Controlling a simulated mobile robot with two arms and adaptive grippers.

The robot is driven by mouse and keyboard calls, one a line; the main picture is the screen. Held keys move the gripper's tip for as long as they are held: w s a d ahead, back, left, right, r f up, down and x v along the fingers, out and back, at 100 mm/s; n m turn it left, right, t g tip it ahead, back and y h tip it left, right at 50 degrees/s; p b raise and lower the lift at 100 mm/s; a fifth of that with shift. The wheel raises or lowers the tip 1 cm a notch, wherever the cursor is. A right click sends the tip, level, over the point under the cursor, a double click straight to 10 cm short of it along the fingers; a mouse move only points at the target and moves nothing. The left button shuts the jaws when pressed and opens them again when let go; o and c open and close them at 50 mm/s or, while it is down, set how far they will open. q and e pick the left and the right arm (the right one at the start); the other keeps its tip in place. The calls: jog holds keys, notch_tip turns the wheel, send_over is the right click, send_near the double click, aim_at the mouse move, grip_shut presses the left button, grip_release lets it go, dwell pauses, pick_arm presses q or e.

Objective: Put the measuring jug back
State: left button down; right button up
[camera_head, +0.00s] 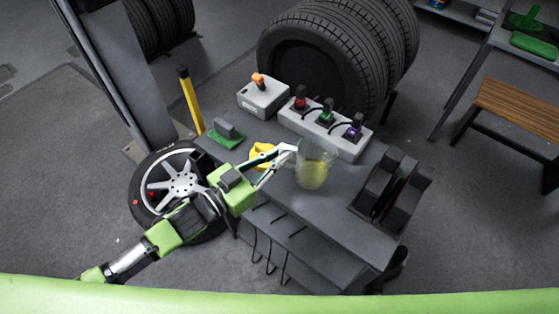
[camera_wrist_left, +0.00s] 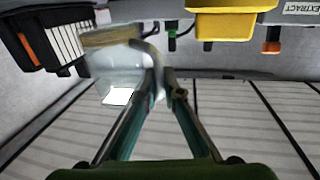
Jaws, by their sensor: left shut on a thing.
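The measuring jug (camera_head: 315,168) is a clear vessel with a yellowish tint in its lower part. It appears over the middle of the grey workbench (camera_head: 330,205) in the head view. I cannot tell whether its base touches the bench top. My left gripper (camera_head: 291,150) reaches in from the left and is shut on the jug's left side. In the left wrist view the jug (camera_wrist_left: 118,72) shows see-through at the tips of the left gripper (camera_wrist_left: 159,82). My right gripper is not in view.
A yellow object (camera_head: 262,153) sits just behind my left gripper. A grey strip (camera_head: 345,143) with red, green and purple-topped fittings lies along the back edge. A grey box (camera_head: 263,98) and a green-based block (camera_head: 226,133) stand left. A dark rack (camera_head: 392,185) stands right.

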pick_arm(q)
jog(key=f, duration=0.3)
jog(key=shift+w+d+p, duration=0.1)
jog(key=shift+w+p, duration=0.1)
jog(key=shift+p, duration=0.1)
jog(key=shift+f, duration=0.2)
jog(key=shift+f, duration=0.15)
jog(key=c, duration=2.2)
grip_release()
